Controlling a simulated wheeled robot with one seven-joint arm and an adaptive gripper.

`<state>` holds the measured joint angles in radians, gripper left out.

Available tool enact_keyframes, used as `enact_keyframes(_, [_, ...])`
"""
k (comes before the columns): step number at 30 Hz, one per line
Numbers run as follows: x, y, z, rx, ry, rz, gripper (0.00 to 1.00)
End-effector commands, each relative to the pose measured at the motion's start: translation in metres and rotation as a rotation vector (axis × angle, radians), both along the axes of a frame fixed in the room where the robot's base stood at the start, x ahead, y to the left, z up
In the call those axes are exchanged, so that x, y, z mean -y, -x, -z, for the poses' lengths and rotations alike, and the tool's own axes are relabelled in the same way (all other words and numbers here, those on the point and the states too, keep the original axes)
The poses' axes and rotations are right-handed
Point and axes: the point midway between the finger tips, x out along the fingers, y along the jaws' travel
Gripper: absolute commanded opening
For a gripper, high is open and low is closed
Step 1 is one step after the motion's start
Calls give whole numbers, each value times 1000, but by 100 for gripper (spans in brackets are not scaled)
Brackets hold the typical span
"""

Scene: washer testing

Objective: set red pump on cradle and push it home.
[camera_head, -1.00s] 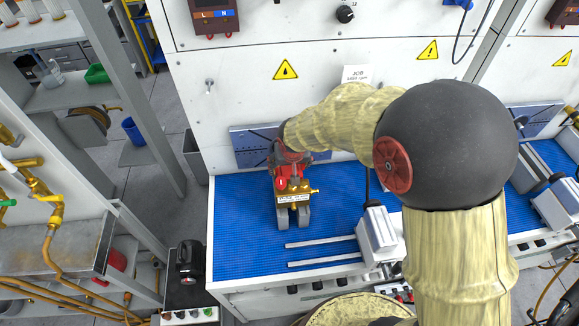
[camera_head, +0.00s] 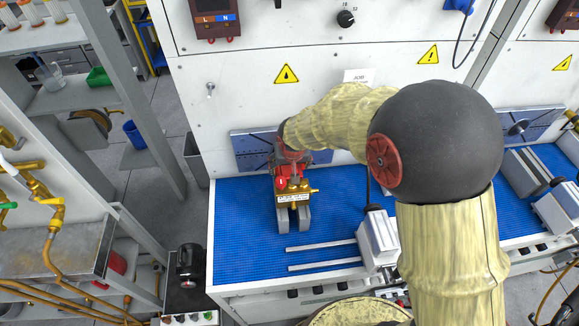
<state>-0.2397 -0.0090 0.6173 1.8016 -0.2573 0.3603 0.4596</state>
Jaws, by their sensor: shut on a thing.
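The red pump (camera_head: 281,183), with a brass front block (camera_head: 294,191), is at the left of the blue-matted bench (camera_head: 235,225). It sits over a grey cradle (camera_head: 293,219) with two upright blocks; I cannot tell whether it rests fully on them. My gripper (camera_head: 291,165) is shut on the pump from above and behind, and its fingers are mostly hidden by my wrist. A dark blue slotted plate (camera_head: 246,150) stands on the wall panel behind the pump, partly covered by my arm.
A grey clamp unit (camera_head: 378,238) with two metal rails (camera_head: 322,257) lies right of the cradle. A black motor-like unit (camera_head: 190,262) stands off the bench's left side. A second bench station (camera_head: 536,180) is at the right. The mat's front left is clear.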

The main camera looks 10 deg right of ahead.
Motion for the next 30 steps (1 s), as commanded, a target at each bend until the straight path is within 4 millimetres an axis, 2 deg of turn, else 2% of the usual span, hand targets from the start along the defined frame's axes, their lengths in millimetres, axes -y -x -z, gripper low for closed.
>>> enact_keyframes(1, [-1,-5,-6,13,-3,0,11])
enact_keyframes(6, [-1,-6,-6,13,-3,0,11])
enact_keyframes(7, [-1,-6,-6,13,-3,0,73])
enact_keyframes(18, [0,-3,-2,4,-1,1,93])
enact_keyframes(25, [0,-2,-1,2,-1,1,93])
enact_keyframes(26, [1,2,5,-11,3,1,93])
enact_keyframes(30, [1,2,-2,-5,1,0,93])
